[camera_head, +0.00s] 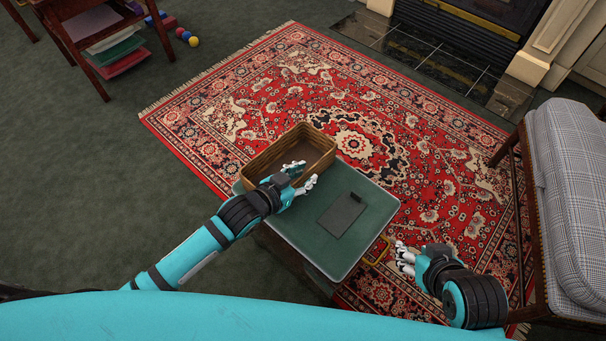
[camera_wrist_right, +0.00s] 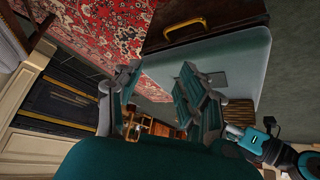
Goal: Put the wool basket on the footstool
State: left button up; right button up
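The wool basket (camera_head: 262,168) is a brown woven rectangular tray, empty inside, at the far left end of a green-topped low stand (camera_head: 345,260). I cannot tell whether this stand is the footstool. My left gripper (camera_head: 311,172) is at the basket's near wall, its fingers apart; the exact contact is unclear. My right gripper (camera_head: 400,258) is open and empty, beside the stand's right end near its brass handle (camera_head: 378,252). In the right wrist view the open fingers (camera_wrist_right: 158,95) show, with part of the basket (camera_wrist_right: 238,112) behind the green top.
A dark flat pad (camera_head: 342,215) lies on the green top. A plaid upholstered seat (camera_head: 575,190) with wooden legs stands at the right. A patterned red rug (camera_head: 240,105) covers the floor. A wooden shelf (camera_head: 75,40) and several balls are far left; a fireplace is far right.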

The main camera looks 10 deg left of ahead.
pick_arm(q)
jog(key=shift+r, duration=0.1)
jog(key=shift+s+a, duration=0.1)
jog(key=p+v, duration=0.1)
jog(key=v, duration=0.2)
jog(key=shift+r, duration=0.15)
jog(key=p+v, duration=0.2)
jog(key=v, duration=0.6)
jog(key=shift+s+a, duration=0.15)
jog(key=shift+s, duration=0.1)
pick_arm(e)
jog(key=s+d+g, duration=0.1)
jog(key=s+g, duration=0.2)
jog(key=s, duration=0.3)
jog(key=shift+d+h, duration=0.4)
jog(key=shift+f, duration=0.1)
